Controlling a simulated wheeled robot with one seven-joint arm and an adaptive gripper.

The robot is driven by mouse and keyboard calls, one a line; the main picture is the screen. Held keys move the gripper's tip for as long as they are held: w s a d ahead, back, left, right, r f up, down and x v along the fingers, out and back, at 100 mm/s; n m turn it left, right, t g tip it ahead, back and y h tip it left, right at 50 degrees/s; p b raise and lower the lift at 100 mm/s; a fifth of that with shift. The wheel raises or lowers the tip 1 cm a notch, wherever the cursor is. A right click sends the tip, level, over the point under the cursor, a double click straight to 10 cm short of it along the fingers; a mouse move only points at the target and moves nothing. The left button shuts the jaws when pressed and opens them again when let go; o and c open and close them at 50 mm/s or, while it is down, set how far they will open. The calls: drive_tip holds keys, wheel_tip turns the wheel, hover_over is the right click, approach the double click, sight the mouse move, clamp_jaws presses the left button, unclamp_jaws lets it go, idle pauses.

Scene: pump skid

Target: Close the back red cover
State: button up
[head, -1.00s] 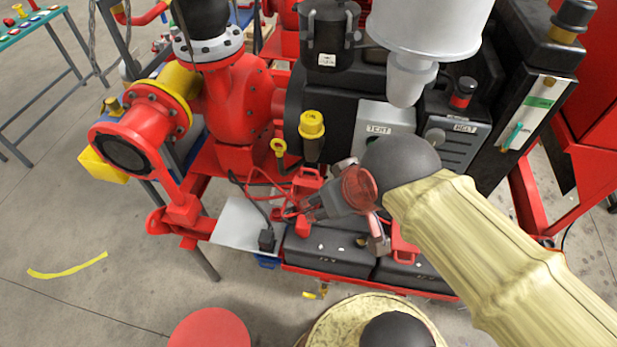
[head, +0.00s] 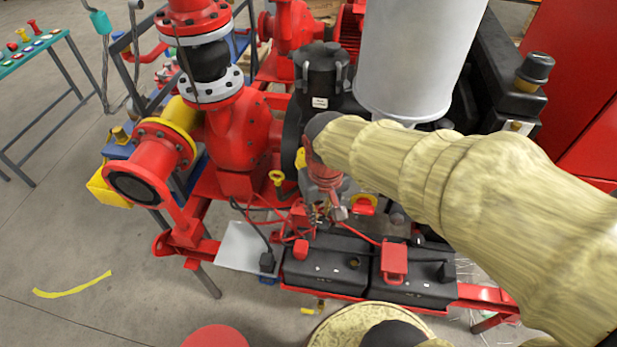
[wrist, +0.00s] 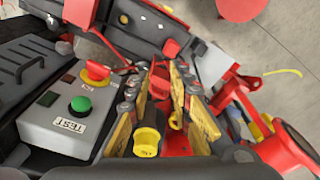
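My gripper (head: 335,210) hangs fingers down behind the two black battery boxes in the head view. In the wrist view its two yellow-padded fingers (wrist: 162,88) stand apart with a gap between them. A red piece, perhaps the back red cover (wrist: 160,80), shows in that gap; I cannot tell whether the fingers touch it. In the head view a red block (head: 298,214) stands just left of my gripper, behind the left box. A red cap (head: 301,249) is on the left box and a red cover (head: 394,261) on the right box.
A yellow cap (wrist: 147,141) sits low between the fingers in the wrist view. A grey test box (wrist: 60,122) with a green button and a red knob is at left. Red cables run beside my gripper. The red pump (head: 240,135) stands at left.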

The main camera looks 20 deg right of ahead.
drive_tip(key=w+d+f+m+p, duration=0.1)
drive_tip(key=w, duration=0.2)
drive_tip(key=w+d+f+m+p, duration=0.1)
drive_tip(key=w+f+p, duration=0.1)
drive_tip(key=w, duration=0.1)
drive_tip(key=w+f+m+g+p, duration=0.1)
drive_tip(key=w, duration=0.2)
drive_tip(key=shift+d+f+h, duration=0.25)
drive_tip(key=shift+d+h, duration=0.05)
drive_tip(key=shift+d, duration=0.1)
clamp_jaws()
drive_tip(key=w+d+f+m+t, duration=0.1)
drive_tip(key=w+d+f+m, duration=0.1)
drive_tip(key=w+f, duration=0.5)
wheel_tip(320, 180, down, 3)
drive_tip(key=shift+r+m+b, duration=0.1)
drive_tip(key=shift+m+b, duration=0.35)
drive_tip(key=shift+m, duration=0.15)
drive_tip(key=shift+b, duration=0.35)
